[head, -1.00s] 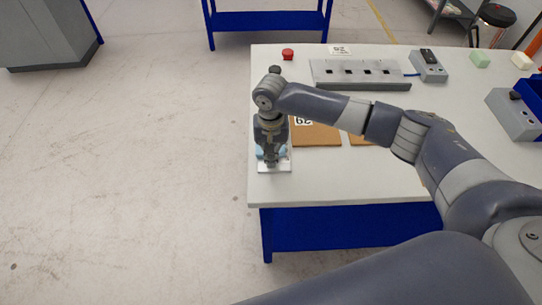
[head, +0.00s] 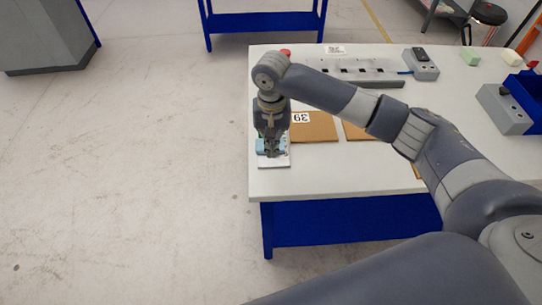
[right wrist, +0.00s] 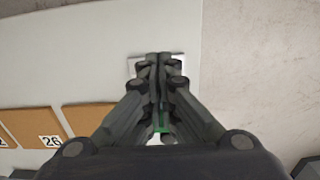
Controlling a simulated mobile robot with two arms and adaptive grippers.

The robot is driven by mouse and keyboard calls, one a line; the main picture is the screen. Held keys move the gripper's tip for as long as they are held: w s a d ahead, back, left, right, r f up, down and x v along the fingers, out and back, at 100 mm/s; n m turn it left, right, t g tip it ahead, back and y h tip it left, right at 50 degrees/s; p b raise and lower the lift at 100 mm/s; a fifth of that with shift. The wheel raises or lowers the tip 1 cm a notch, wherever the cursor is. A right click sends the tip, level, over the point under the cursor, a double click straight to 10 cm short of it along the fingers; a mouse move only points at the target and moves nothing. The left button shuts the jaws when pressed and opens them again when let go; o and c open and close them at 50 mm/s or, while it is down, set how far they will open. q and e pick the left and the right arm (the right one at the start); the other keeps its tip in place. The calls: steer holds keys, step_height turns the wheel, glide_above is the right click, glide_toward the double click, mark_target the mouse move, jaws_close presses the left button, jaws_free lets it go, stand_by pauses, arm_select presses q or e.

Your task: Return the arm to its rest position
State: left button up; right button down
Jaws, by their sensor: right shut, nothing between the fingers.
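My right gripper (head: 271,154) points down above the left front corner of the white table (head: 350,181). It is shut and empty. In the right wrist view its fingertips (right wrist: 158,58) are together over a small white plate (right wrist: 134,65). The plate also shows in the head view (head: 274,164), below the gripper. A light blue piece (head: 260,146) sits beside the fingers, partly hidden by them. A green part (right wrist: 163,129) shows between the finger links in the right wrist view. My left gripper is not in view.
Brown boards (head: 314,127) lie right of the gripper, one with a number label. Behind them are a grey socket panel (head: 366,83), a red button (head: 286,52) partly hidden by my wrist, and a switch box (head: 421,65). Open floor (head: 120,170) is left of the table.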

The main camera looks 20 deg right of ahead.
steer(key=s+a+f+n+t+y, duration=0.2)
steer(key=s+a+f+n+y, duration=0.35)
steer(key=s+a, duration=0.65)
steer(key=s+d+f+t+h, duration=0.2)
steer(key=s+d+h, duration=0.3)
steer(key=s+d, duration=1)
step_height(320, 180, down, 28)
steer(key=s+g, duration=0.2)
steer(key=s, duration=0.1)
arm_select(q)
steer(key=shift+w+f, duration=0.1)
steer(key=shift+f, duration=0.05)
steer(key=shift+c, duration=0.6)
arm_select(e)
steer(key=s+d+f+g, duration=0.1)
steer(key=s+d+f, duration=0.2)
steer(key=s+f, duration=1.1)
steer(key=shift+s+d+f, duration=0.2)
steer(key=shift+s+f, duration=0.1)
steer(key=shift+s, duration=0.6)
